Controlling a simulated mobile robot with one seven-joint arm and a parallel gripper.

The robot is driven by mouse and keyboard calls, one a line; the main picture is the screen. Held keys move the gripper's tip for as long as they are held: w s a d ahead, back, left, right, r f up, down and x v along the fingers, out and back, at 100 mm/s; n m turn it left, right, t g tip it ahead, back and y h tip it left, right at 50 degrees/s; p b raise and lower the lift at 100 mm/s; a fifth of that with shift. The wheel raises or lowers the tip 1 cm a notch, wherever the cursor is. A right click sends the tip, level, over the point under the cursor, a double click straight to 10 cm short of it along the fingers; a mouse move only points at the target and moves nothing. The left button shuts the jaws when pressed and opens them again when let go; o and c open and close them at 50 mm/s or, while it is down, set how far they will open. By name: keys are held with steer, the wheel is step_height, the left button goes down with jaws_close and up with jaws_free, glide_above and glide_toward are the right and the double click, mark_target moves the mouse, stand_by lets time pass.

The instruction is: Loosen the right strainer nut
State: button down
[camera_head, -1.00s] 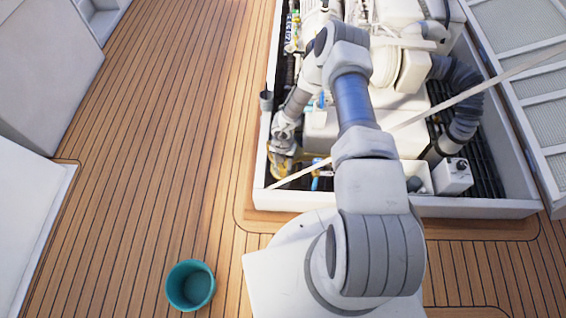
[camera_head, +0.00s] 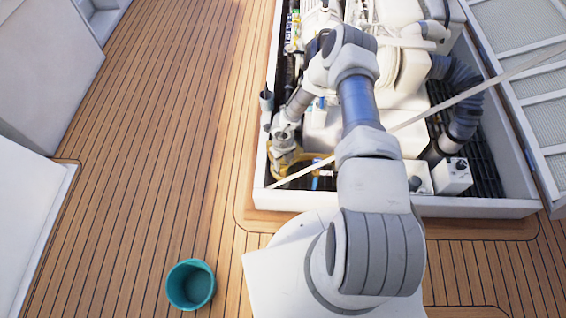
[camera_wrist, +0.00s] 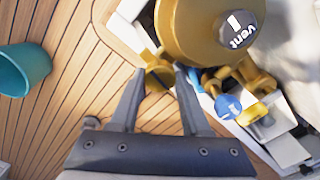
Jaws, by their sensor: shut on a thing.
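The brass strainer (camera_wrist: 212,28), with a dark knob marked "Vent" on its top, fills the upper middle of the wrist view. In the head view the brass strainer (camera_head: 290,158) sits in the near left corner of the hatch. My gripper (camera_wrist: 160,71) has its two fingers on either side of a brass nut (camera_wrist: 158,76) at the strainer's edge, and is shut on it. Another brass nut (camera_wrist: 262,82) shows on the strainer's other side. From these views I cannot tell for sure which of them is the right one. My wrist partly hides the strainer in the head view.
A blue-handled valve (camera_wrist: 228,106) is near the strainer. The white hatch rim (camera_head: 400,208) surrounds the engine (camera_head: 345,130), and a pale rod (camera_head: 470,95) crosses the opening. A teal bucket (camera_head: 191,285) stands on the open wooden deck (camera_head: 165,150).

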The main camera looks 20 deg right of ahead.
mark_target(283, 165)
steer(key=shift+n, duration=0.7)
steer(key=shift+c, duration=1.8)
jaws_free()
step_height(283, 165, up, 18)
steer(key=p, duration=0.6)
steer(key=shift+f, duration=0.25)
